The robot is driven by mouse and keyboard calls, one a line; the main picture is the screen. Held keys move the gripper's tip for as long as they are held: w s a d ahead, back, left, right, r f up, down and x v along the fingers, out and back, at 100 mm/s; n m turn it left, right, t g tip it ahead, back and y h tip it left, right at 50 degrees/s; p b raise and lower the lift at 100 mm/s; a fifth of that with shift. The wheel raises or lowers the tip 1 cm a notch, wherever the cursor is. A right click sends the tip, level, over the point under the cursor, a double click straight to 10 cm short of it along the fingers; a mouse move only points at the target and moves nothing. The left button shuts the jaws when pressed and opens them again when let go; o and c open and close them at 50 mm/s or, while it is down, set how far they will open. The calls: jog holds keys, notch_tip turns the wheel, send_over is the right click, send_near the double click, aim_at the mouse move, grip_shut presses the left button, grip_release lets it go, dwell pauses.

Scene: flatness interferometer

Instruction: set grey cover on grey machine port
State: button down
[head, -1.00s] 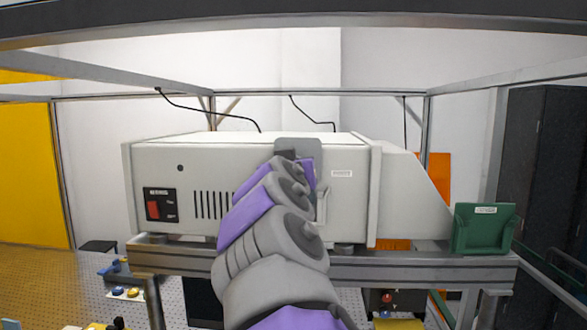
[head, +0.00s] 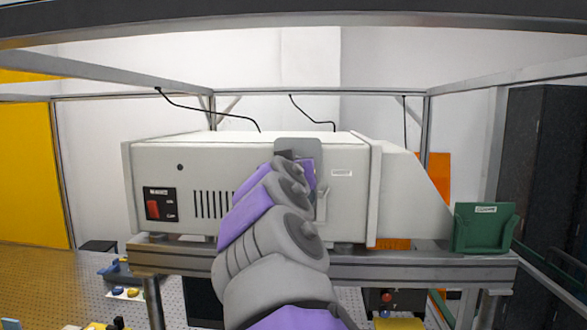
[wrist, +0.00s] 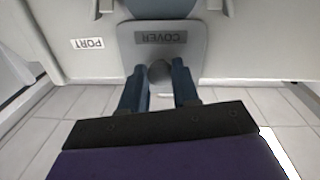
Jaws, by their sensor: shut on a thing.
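The grey cover (wrist: 172,58) is a rounded plate marked COVER, with a dark round knob (wrist: 159,71). My gripper (wrist: 160,80) is shut on the knob and holds the plate in front of the machine face. The pale grey machine (head: 400,195) stands on a metal bench; its PORT label (wrist: 87,44) is beside the cover. In the head view, the cover's top (head: 297,146) shows past my arm, left of the port label (head: 342,173). The port opening is mostly hidden. I cannot tell whether the cover touches the machine.
The metal bench edge (head: 400,268) runs below the machine. A green holder (head: 485,230) stands at its right end. Left on the machine are a red switch (head: 153,209) and vent slots. Frame bars and thin black cables are overhead.

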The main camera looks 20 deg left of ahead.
jog(key=shift+a+f+b, duration=0.15)
jog(key=shift+f+b, duration=1.85)
jog(key=shift+f, duration=0.6)
dwell(1.8)
jog(key=shift+f+b, duration=0.35)
jog(key=shift+f, duration=0.1)
jog(key=shift+w+d, duration=0.1)
jog(key=shift+d, duration=0.3)
jog(key=shift+a, duration=0.1)
dwell(0.6)
jog(key=shift+m, duration=0.3)
jog(key=shift+m+g, duration=0.6)
jog(key=shift+m, duration=0.1)
